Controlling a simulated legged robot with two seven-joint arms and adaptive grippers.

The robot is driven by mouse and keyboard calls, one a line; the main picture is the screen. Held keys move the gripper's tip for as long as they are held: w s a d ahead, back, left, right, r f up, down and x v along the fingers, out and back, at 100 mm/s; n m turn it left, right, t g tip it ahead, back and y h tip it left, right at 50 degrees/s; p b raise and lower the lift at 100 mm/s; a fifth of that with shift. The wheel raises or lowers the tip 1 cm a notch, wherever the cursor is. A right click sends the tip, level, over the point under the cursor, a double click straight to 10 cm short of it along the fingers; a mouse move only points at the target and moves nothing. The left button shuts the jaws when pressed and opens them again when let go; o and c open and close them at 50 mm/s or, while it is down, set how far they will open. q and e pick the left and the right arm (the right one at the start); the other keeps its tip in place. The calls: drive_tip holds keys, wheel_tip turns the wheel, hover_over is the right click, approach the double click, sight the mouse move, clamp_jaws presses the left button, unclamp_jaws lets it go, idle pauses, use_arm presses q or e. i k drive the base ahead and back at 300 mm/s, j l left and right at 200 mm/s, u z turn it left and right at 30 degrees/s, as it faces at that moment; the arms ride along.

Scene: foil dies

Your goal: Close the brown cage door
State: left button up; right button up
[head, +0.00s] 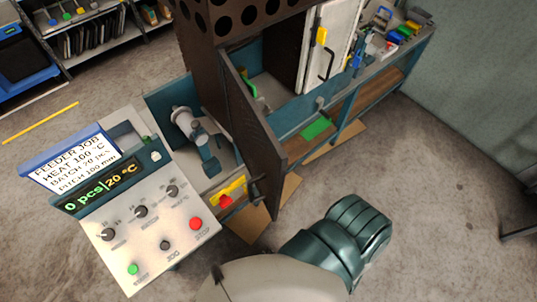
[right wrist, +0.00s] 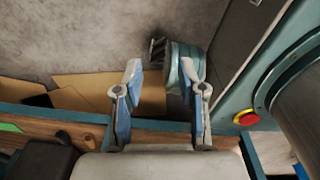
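The brown cage door (head: 258,130) stands swung open from the dark brown cage (head: 215,55) in the head view, a tall dark panel on a teal-edged frame. A dark handle (head: 257,189) shows near its lower front edge. In the right wrist view my right gripper (right wrist: 165,72) is open, its two blue and white fingers apart, with nothing held between them. It points down past a teal beam towards the floor. I cannot make it out in the head view, nor can I tell whether it touches the door. My left gripper is not in view.
A control console (head: 150,215) stands at left, with a grey machine (head: 190,128) behind it. A red button on yellow (head: 228,197) is near the door; a red button (right wrist: 246,118) also shows right of my right gripper. Cardboard (head: 268,215) lies on the floor. A white panel (head: 325,45) stands behind.

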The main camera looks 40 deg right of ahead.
sight(275, 177)
drive_tip(key=z, duration=0.95)
